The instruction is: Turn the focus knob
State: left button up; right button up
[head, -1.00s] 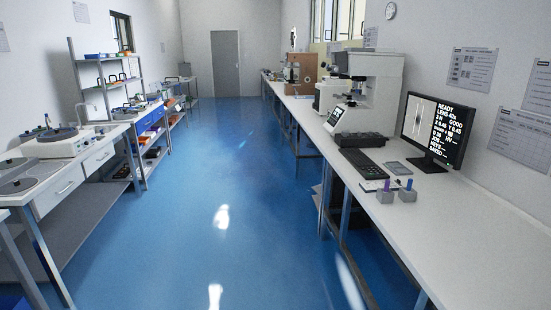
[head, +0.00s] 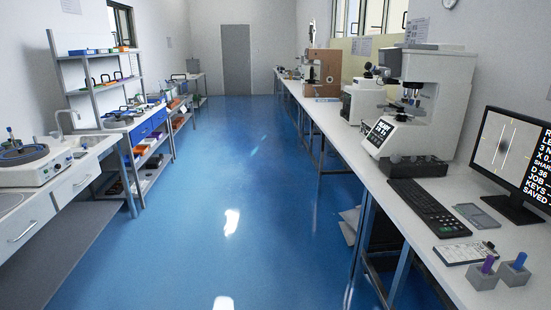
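A white hardness tester (head: 432,95) stands on the right bench, with a tilted touch screen (head: 380,131) at its front and a dark objective turret under its head. The focus knob cannot be made out clearly at this size. A second, smaller white tester (head: 364,100) stands behind it, nearer the far end. A monitor (head: 515,155) at the right edge shows a grey picture and white text. Neither of my grippers is in view.
The right bench (head: 415,201) also holds a keyboard (head: 431,208), a clipboard (head: 464,252) and two grey blocks (head: 483,275) with coloured pegs. A polishing machine (head: 30,163) stands on the left bench. The blue floor (head: 215,200) between the benches is clear.

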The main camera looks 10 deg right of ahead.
aim_at(395, 158)
jog(key=i+j+z, duration=0.1)
jog(key=i+z, duration=0.2)
jog(key=i, duration=0.2)
jog(key=i+j+z, duration=0.25)
jog(key=i, duration=0.25)
